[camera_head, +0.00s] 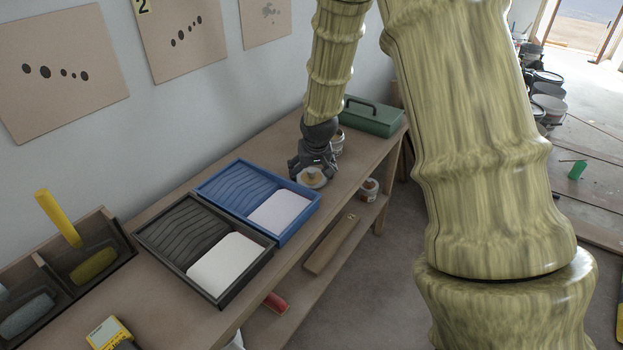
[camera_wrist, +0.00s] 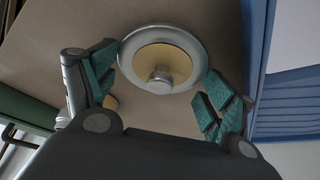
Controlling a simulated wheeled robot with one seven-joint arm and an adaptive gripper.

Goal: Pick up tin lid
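The tin lid (camera_wrist: 192,52) is a round disc with a silver rim, a cream centre and a silver knob. It lies on the wooden bench just beyond my fingers in the wrist view. In the head view, the lid (camera_head: 312,180) shows beside the blue tray, partly covered by my gripper (camera_head: 311,170). My gripper also shows in the wrist view (camera_wrist: 160,88), open, with teal pads on either side of the knob. Nothing is held between the pads, and I cannot tell whether they touch the lid.
A blue paint tray (camera_head: 233,181) lies close left of the lid, with a black tray (camera_head: 155,233) beyond. A small tin (camera_head: 338,146) and a green toolbox (camera_head: 374,118) stand behind my gripper. The bench's front edge is near on the right.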

